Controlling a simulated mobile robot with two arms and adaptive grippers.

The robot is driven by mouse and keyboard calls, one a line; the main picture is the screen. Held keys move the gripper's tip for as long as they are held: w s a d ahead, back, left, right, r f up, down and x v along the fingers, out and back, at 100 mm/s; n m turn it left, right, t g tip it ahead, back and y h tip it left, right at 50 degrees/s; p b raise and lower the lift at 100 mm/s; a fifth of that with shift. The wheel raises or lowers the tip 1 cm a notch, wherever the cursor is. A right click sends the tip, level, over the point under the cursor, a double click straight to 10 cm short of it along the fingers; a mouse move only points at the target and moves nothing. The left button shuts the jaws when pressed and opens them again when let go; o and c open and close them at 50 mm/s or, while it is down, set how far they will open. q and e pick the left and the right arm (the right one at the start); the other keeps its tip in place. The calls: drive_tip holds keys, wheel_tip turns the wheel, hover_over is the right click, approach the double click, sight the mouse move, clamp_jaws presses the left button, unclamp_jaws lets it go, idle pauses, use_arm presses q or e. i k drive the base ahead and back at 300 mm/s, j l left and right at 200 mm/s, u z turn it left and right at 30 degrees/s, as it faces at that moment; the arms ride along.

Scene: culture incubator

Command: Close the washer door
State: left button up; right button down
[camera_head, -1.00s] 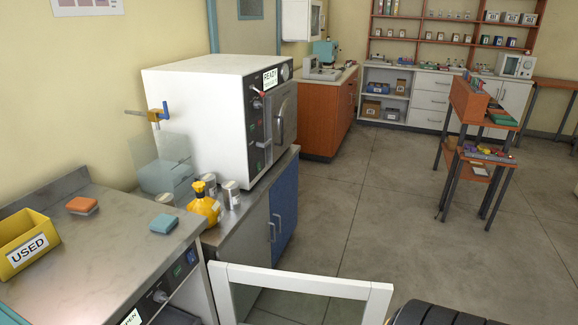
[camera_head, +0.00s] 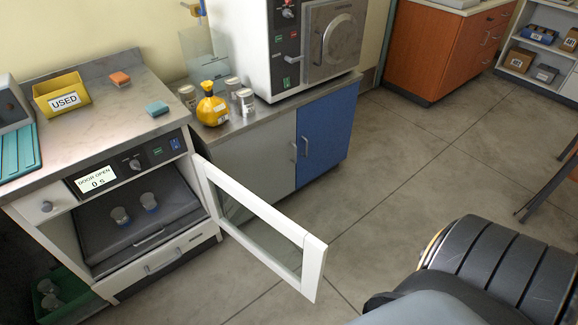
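The washer (camera_head: 47,206) stands under the steel counter at the left. Its display (camera_head: 97,179) reads "DOOR OPEN 0 s". The washer door (camera_head: 262,207), a white frame with a clear pane, is swung wide open, hinged at the washer's right side and reaching out over the floor. Neither of my grippers is in view.
A steel counter (camera_head: 110,105) holds a yellow "USED" bin (camera_head: 62,95), an orange sponge and a blue sponge. A blue-doored cabinet (camera_head: 325,138) stands behind the door. A green crate (camera_head: 62,295) sits at the lower left.

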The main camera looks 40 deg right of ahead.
sight(315, 254)
drive_tip(key=k+l+u, duration=0.15)
drive_tip(key=l, duration=0.3)
drive_tip(key=l+u, duration=0.15)
drive_tip(key=l, duration=0.3)
drive_tip(key=k+l+u, duration=0.15)
drive_tip(key=l, duration=0.25)
drive_tip(key=k+l+u, duration=0.15)
drive_tip(key=l, duration=0.25)
drive_tip(key=k+l+u, duration=0.15)
drive_tip(key=l, duration=0.25)
drive_tip(key=l+u, duration=0.1)
drive_tip(key=l, duration=0.35)
drive_tip(key=k+l, duration=0.15)
drive_tip(key=l, duration=0.3)
drive_tip(key=l+u, duration=0.15)
drive_tip(key=l, duration=0.25)
drive_tip(key=k, duration=0.25)
